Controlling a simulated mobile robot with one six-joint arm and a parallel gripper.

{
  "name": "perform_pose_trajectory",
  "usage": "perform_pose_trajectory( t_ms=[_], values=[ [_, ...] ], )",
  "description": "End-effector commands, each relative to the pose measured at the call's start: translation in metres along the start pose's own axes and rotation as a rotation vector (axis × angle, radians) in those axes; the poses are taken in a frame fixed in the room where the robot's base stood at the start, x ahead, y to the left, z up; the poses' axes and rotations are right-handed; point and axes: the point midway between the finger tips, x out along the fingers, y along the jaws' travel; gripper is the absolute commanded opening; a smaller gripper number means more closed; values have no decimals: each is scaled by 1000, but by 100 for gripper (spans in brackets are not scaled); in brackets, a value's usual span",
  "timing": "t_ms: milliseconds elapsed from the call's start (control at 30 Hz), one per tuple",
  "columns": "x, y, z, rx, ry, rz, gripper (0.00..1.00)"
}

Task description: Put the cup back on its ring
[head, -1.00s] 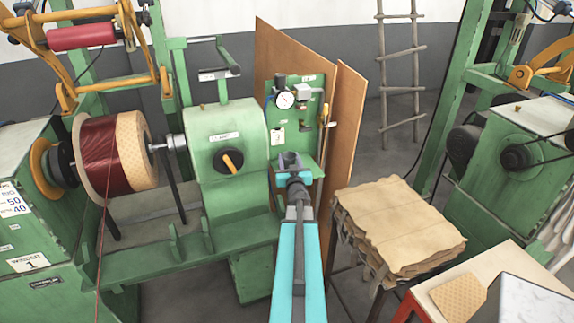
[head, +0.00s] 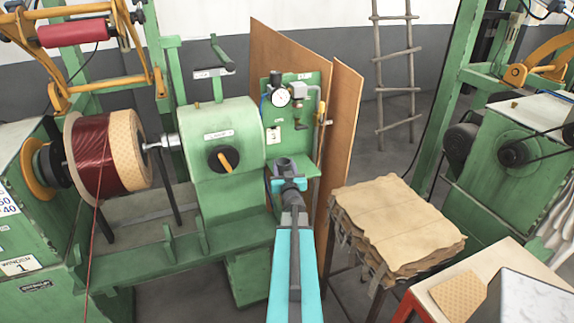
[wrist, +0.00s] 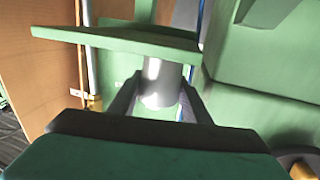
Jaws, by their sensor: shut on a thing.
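My gripper (head: 285,172) is at the end of the teal arm, by the small green shelf (head: 306,167) under the gauge panel. It is shut on the cup (head: 284,162), a small grey cylinder that looks upright. In the wrist view the cup (wrist: 161,86) sits between the two dark fingers, and a green plate (wrist: 120,40) crosses in front of part of it. I cannot make out the ring in either view. Whether the cup touches the shelf cannot be told.
The winder housing (head: 220,140) is close on the left. A stack of brown sheets (head: 395,225) stands to the right.

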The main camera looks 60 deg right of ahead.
Motion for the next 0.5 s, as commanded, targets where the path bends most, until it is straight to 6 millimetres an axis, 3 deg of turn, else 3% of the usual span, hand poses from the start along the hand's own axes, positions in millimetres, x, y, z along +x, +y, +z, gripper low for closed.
perform_pose_trajectory(
  t_ms=[200,233,300,500],
  values=[
    [0,3,5,0,0,3,18],
    [0,3,4,0,0,4,49],
    [0,4,4,0,0,4,60],
    [0,4,4,0,0,5,62]
  ],
)
